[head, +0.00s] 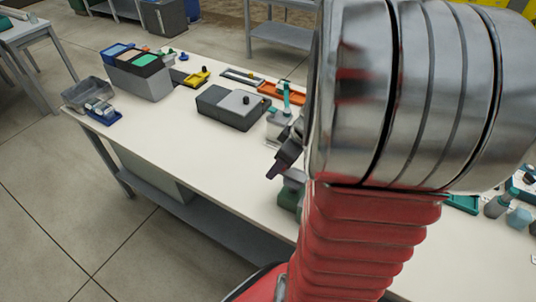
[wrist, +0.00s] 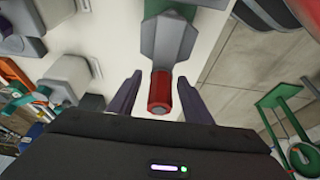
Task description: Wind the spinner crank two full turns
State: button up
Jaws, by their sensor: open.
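In the wrist view a red cylindrical grip (wrist: 160,95) with a grey end sits between my gripper's fingers. It is joined to a grey angular body (wrist: 168,40) on the pale bench; this may be the spinner crank, but its arm and pivot do not show clearly. My gripper (wrist: 160,80) is open, with one dark finger on each side of the red grip and a visible gap on both sides. In the head view only a dark part of my gripper (head: 284,160) shows above the bench; my arm hides the red grip.
A dark box with a grey lid (head: 233,107), a teal-levered fixture (head: 284,100) and an orange tray (head: 283,94) stand on the bench (head: 180,135). A clear bin (head: 88,92) is at its left end. A green frame (wrist: 285,115) is right in the wrist view.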

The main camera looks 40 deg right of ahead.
jog(key=shift+w+f, duration=0.1)
jog(key=shift+f, duration=0.05)
jog(key=shift+c, duration=0.6)
grip_shut()
jog(key=c, duration=0.5)
grip_release()
jog(key=shift+c, duration=1.3)
jog(key=shift+o, duration=1)
jog(key=shift+w+d, duration=0.1)
jog(key=shift+d, duration=1.35)
